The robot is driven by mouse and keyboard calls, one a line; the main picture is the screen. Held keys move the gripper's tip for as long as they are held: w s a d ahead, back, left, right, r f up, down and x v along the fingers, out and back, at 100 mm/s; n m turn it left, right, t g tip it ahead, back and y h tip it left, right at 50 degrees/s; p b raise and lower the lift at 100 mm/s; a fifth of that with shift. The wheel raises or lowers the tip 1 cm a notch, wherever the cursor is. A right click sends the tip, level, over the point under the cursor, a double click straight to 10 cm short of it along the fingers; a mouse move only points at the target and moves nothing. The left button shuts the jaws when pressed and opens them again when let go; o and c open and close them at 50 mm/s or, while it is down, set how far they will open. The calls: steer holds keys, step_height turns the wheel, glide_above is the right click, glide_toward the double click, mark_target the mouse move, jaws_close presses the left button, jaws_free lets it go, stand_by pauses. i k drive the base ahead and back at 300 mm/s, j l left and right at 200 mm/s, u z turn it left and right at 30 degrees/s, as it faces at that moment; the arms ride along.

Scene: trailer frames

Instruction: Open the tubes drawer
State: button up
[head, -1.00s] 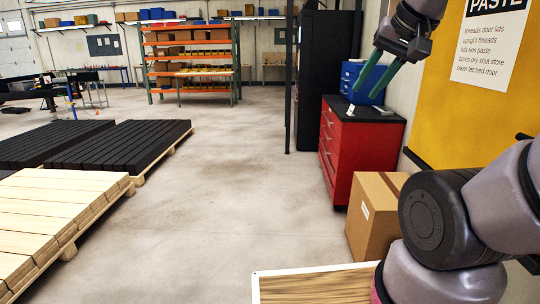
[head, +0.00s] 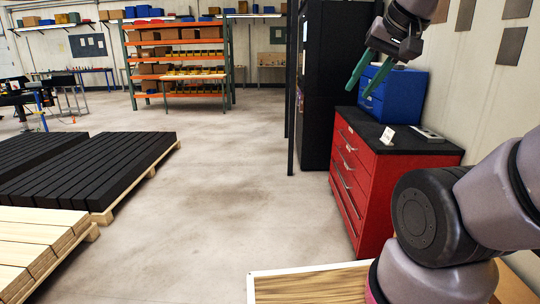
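A red tool cabinet (head: 376,189) with several drawers and silver bar handles stands at the right, its drawer fronts facing left. The drawers look shut. No label naming the tubes drawer can be read. A blue box (head: 397,97) with small drawers stands on the cabinet's black top. My gripper (head: 368,85) has two green fingers pointing down and left. It hangs high at the upper right, in front of the blue box in the picture. The fingers look a little apart, with nothing seen between them.
A small white card (head: 388,135) and a grey flat item (head: 427,134) lie on the cabinet top. A black cabinet (head: 327,85) stands behind. Pallets of black slats (head: 90,165) and pale boards (head: 40,240) lie left. The floor (head: 240,200) between is clear.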

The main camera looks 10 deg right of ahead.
mark_target(372, 104)
steer(key=i, duration=2.1)
steer(key=i+j+z, duration=0.1)
steer(key=i+z, duration=0.3)
steer(key=i, duration=0.15)
steer(key=i+j+z, duration=0.25)
steer(key=i+z, duration=0.15)
steer(key=i+j+z, duration=1.25)
steer(key=j, duration=0.5)
steer(key=k+l, duration=0.05)
